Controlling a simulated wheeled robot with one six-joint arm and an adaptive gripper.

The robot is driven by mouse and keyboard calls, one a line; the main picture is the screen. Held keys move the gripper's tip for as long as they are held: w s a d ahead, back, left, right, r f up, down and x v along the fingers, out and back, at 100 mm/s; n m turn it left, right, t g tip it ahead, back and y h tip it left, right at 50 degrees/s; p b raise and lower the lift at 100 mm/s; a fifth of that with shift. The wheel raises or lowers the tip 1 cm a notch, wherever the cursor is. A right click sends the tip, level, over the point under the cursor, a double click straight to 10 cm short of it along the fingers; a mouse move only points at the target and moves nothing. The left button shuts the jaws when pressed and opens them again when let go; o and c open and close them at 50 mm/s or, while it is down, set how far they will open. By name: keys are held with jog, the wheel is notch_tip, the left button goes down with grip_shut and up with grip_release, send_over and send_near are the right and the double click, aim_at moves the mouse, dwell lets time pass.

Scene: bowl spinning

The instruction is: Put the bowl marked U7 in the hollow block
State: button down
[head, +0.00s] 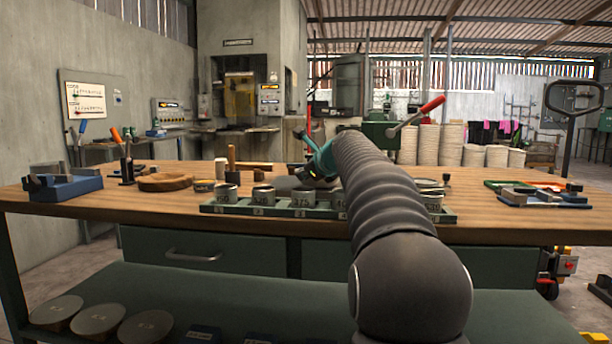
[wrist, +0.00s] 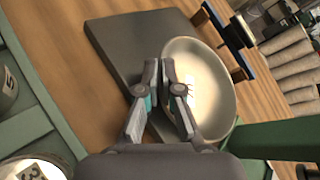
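My gripper (head: 318,168) is at the far side of the bench in the head view. In the wrist view its two fingertips (wrist: 160,66) are close together, with the near rim of a pale metal bowl (wrist: 208,78) between them. A dark mark shows inside the bowl, partly behind a finger; I cannot read it surely. The bowl overlaps the edge of a dark grey flat block (wrist: 118,38). Whether the bowl touches the block is unclear, and no hollow in it is visible. In the head view the bowl is hard to make out behind my arm.
A green rack (head: 262,211) of numbered tins stands at the bench's front. A round wooden piece (head: 164,182) and a blue-based fixture (head: 64,187) are to the left. Another blue-based fixture (head: 545,200) is at the right.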

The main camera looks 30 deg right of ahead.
jog(key=c, duration=1.3)
grip_release()
